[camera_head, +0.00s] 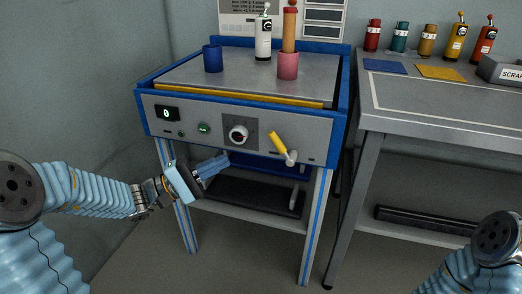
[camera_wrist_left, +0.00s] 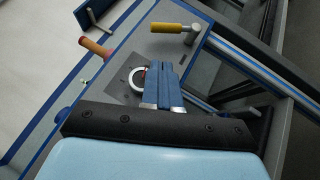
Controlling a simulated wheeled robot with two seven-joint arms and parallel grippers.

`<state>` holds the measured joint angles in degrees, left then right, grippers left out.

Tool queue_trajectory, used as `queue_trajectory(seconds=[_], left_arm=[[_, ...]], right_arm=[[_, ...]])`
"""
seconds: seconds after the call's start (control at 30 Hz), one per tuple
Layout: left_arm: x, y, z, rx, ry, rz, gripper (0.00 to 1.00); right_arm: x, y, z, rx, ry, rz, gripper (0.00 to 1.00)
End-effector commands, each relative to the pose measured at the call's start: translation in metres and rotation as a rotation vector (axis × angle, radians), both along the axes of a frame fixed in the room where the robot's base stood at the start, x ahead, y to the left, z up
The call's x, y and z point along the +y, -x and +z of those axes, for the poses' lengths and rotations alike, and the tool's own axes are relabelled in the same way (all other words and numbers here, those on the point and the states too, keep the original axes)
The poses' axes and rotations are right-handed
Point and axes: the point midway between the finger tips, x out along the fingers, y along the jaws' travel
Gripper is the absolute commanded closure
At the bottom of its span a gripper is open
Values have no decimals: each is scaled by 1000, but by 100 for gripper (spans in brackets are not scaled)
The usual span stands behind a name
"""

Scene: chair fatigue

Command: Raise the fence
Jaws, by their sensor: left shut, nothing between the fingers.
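A blue-framed machine (camera_head: 141,101) stands in front of me. A long yellow strip (camera_head: 235,95) lies low along the front of its grey top; I cannot tell for sure that it is the fence. The front panel has a display reading 0 (camera_head: 167,114), a green button (camera_head: 204,128), a round dial (camera_head: 238,134) and a yellow-handled lever (camera_head: 279,142). The lever also shows in the left wrist view (camera_wrist_left: 172,28). My left gripper (camera_head: 224,160) is shut and empty, just below the panel, left of the lever. Its blue fingers show in the left wrist view (camera_wrist_left: 162,78).
A blue cup (camera_head: 213,58), a white bottle (camera_head: 263,40) and a pink cup (camera_head: 288,66) holding an orange stick stand on the machine top. A grey bench (camera_head: 435,125) with several bottles is at right. My right arm's edge shows bottom right.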

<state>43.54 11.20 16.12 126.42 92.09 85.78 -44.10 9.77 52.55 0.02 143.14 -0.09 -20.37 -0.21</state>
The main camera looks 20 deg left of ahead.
Motion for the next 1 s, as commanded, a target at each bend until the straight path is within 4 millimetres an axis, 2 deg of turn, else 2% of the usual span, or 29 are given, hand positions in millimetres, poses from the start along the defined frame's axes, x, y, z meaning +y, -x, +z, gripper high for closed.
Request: queue_trajectory(seconds=[0.1,0.47,1.0], left_arm=[[4,0,7,-26,14,13,100],[0,-2,8,-22,13,10,100],[-66,-46,36,-22,14,8,100]], right_arm=[[0,0,0,0,0,0,15],[0,0,0,0,0,0,15],[0,0,3,-1,1,0,15]])
